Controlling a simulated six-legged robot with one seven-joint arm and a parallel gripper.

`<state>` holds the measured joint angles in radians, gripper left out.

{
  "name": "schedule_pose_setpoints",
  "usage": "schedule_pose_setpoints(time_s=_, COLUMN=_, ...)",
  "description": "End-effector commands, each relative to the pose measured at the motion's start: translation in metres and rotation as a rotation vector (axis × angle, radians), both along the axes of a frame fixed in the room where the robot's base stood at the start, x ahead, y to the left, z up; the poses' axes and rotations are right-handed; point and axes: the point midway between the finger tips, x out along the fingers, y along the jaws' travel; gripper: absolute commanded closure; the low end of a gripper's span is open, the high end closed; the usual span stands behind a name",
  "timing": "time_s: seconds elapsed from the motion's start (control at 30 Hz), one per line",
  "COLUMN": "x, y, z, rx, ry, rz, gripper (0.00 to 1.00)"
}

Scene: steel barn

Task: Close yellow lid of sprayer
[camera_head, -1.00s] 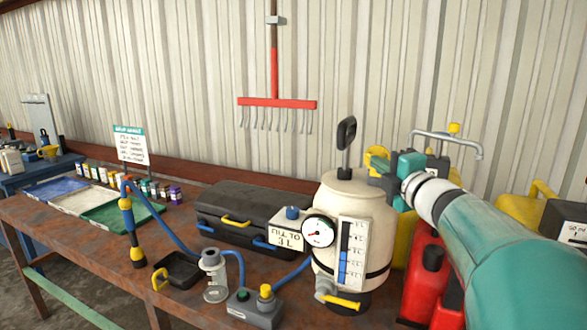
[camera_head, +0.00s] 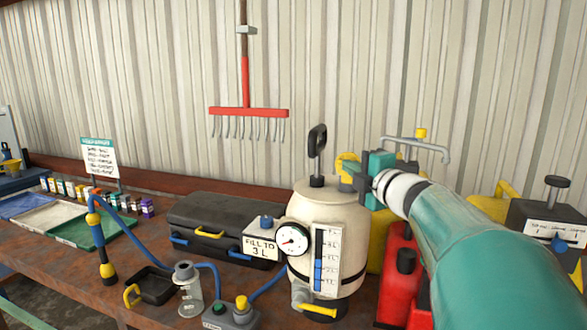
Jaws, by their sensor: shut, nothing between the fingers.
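The sprayer is a cream tank (camera_head: 338,208) on the bench with a black pump handle (camera_head: 317,140) standing on top, a round gauge and a level scale. A yellow piece (camera_head: 346,167), which looks like the raised lid, shows at the tank's upper right edge. My gripper (camera_head: 360,178) is shut and empty, right beside this yellow piece. I cannot tell whether they touch. The fingertips are partly hidden, and my teal arm comes in from the lower right.
A black case (camera_head: 215,212) lies left of the tank, with a "FILL TO 3 L" card (camera_head: 262,246). A red can (camera_head: 395,275) stands close under my arm. A red rake (camera_head: 249,112) hangs on the wall.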

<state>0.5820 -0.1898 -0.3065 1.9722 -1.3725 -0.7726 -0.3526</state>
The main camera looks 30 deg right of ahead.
Motion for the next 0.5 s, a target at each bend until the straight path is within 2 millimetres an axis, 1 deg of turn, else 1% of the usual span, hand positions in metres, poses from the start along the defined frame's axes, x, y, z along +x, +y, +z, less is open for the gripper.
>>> schedule_pose_setpoints(time_s=0.27, x=0.005, y=-0.006, z=0.008, rx=0.091, ry=0.073, rz=0.000, gripper=1.00)
schedule_pose_setpoints(time_s=0.5, x=0.013, y=-0.016, z=0.017, rx=0.235, ry=0.187, rz=-0.001, gripper=1.00)
